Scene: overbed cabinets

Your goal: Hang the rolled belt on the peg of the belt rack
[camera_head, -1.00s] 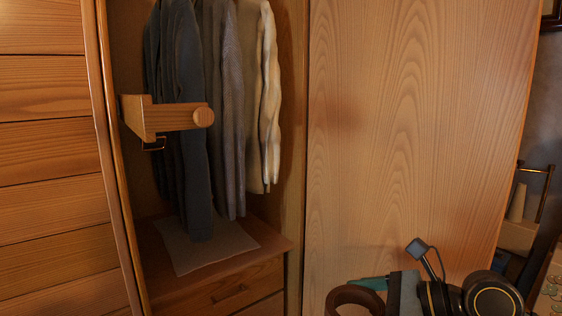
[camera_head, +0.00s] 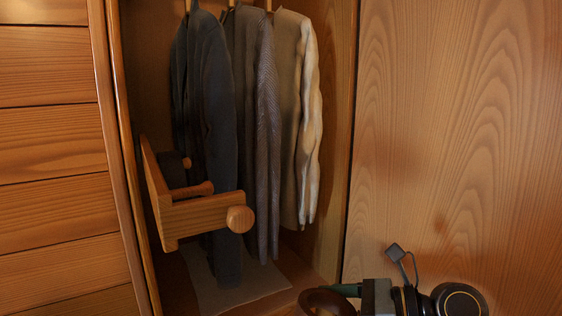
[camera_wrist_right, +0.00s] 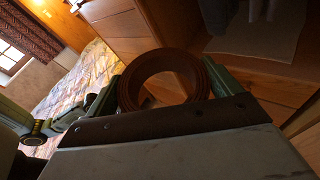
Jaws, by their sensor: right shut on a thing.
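The rolled belt (camera_wrist_right: 167,68) is a brown ring held between the green fingers of my right gripper (camera_wrist_right: 165,88) in the right wrist view. In the head view the belt (camera_head: 325,303) shows at the bottom edge, left of my right gripper (camera_head: 345,290), partly cut off. The wooden belt rack (camera_head: 165,200) is on the left inside of the open wardrobe. Its front peg (camera_head: 205,213) sticks out to the right and ends in a round knob (camera_head: 239,219). A shorter peg (camera_head: 192,190) is behind it, with a dark roll (camera_head: 172,168) further back. The gripper is below and right of the rack.
Hanging clothes (camera_head: 210,90) fill the wardrobe behind and right of the rack. A flat cloth (camera_head: 205,283) lies on the wardrobe floor. A wooden door panel (camera_head: 450,130) stands at the right. The right wrist view shows a bed (camera_wrist_right: 80,90).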

